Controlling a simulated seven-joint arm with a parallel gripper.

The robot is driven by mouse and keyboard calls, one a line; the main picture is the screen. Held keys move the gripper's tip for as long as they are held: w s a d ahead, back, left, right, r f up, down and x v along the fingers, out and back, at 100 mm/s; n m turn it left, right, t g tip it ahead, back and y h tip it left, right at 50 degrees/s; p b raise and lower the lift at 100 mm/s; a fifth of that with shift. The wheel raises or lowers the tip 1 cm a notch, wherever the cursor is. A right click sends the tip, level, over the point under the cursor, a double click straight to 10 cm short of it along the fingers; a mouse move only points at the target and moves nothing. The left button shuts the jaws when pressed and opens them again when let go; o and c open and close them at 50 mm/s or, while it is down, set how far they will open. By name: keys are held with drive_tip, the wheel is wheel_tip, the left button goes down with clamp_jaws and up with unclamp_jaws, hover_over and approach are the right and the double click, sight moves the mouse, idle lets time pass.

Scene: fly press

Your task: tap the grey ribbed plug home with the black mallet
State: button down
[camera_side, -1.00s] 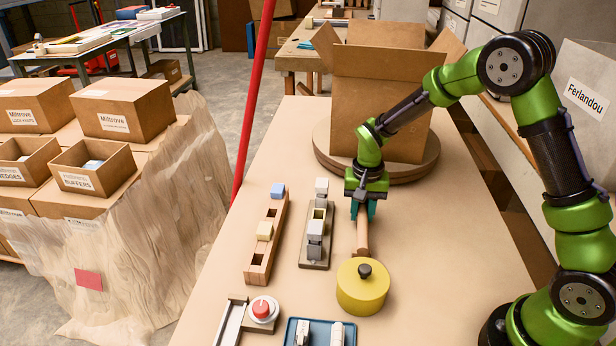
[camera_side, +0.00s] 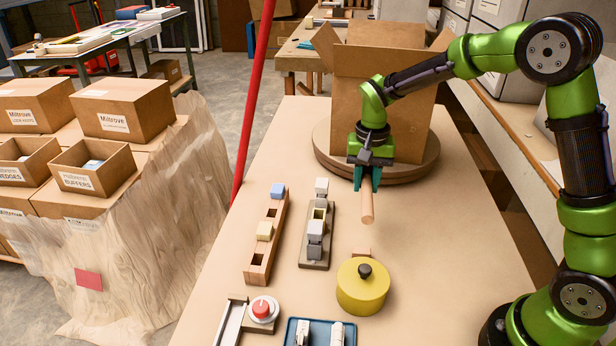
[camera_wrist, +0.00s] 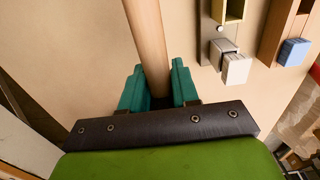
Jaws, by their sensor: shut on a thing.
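My gripper (camera_side: 367,186) is shut on a round pale wooden handle (camera_side: 367,207), held above the bench, its lower end free. The handle also shows between the teal fingers in the wrist view (camera_wrist: 146,40). No black mallet head shows on its visible length.
A wooden strip (camera_side: 258,272) with a blue block (camera_side: 278,190) and a cream block (camera_side: 264,230) lies left. A yellow cylinder with a black knob (camera_side: 362,291) stands in front, a small wooden piece (camera_side: 361,253) behind it. A large carton (camera_side: 380,110) stands behind my gripper.

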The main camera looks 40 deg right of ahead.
drive_tip(key=shift+a, duration=0.1)
drive_tip(key=s+a+r+n, duration=0.15)
drive_tip(key=a+n, duration=0.25)
drive_tip(key=a, duration=0.5)
drive_tip(key=n, duration=0.8)
approach(315, 237)
drive_tip(key=s+d+f, duration=0.1)
drive_tip(key=d+f, duration=0.1)
drive_tip(key=shift+s+f, duration=0.1)
drive_tip(key=shift+f, duration=0.8)
drive_tip(key=shift+f, duration=1.55)
drive_tip(key=shift+r, duration=0.1)
drive_tip(key=shift+r, duration=1.05)
drive_tip(key=shift+f, duration=0.1)
